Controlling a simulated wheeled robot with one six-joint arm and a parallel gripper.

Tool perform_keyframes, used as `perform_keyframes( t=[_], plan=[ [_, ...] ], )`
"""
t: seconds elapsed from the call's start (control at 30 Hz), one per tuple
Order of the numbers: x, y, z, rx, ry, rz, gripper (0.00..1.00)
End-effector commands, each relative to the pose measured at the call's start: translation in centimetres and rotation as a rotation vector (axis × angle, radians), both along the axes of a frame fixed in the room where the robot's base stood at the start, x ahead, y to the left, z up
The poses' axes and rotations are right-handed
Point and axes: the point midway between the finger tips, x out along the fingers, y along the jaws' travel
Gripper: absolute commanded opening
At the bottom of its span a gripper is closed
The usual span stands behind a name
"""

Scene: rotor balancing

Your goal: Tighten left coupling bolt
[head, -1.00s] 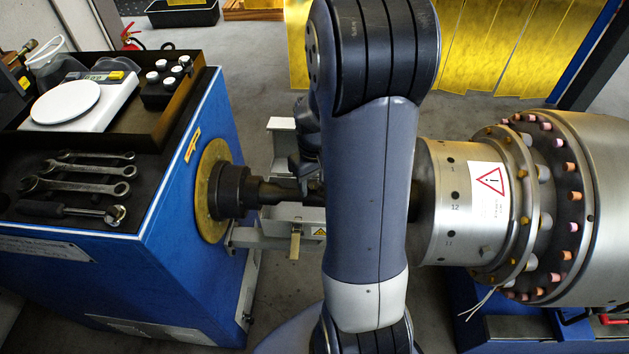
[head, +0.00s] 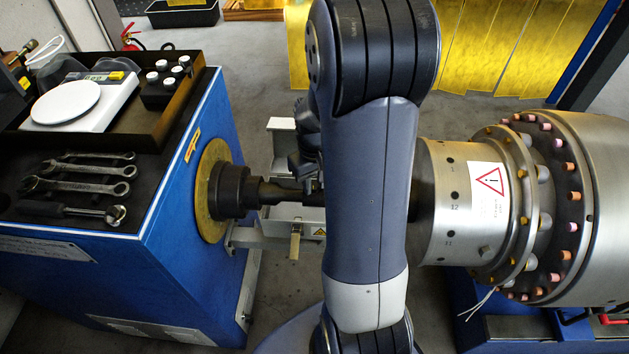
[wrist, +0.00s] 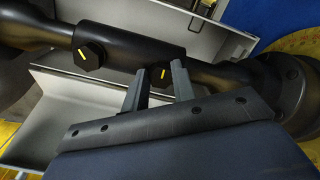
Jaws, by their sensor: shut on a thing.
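The dark coupling sleeve (wrist: 130,48) on the shaft fills the upper middle of the wrist view. A hex bolt (wrist: 89,54) with a yellow mark sits at its left in that view. The left coupling bolt (wrist: 162,73), nearer the blue cabinet, also has a yellow mark. My gripper (wrist: 159,71) is shut on this left bolt, one finger on each side, partly covering its head. In the head view, the dark shaft (head: 275,193) runs from the cabinet's flange behind my arm, which hides the coupling bolts.
The blue cabinet (head: 215,115) at left carries wrenches (head: 85,170), a torque wrench (head: 75,211) and a white scale (head: 66,103). The large metal rotor (head: 440,215) stands close on the right. A grey tray-like housing (wrist: 65,115) lies below the shaft.

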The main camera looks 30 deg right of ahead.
Motion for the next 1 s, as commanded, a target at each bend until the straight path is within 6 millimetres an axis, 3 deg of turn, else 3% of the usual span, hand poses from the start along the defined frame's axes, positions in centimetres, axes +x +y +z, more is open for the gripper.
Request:
perform_keyframes(
  t=[0.27,1.0],
  plan=[
    [0.02,0.11,0.06,0.0,0.0,-0.179,0.03],
    [0.25,0.44,0.07,0.0,-0.002,-0.878,0.03]
  ],
)
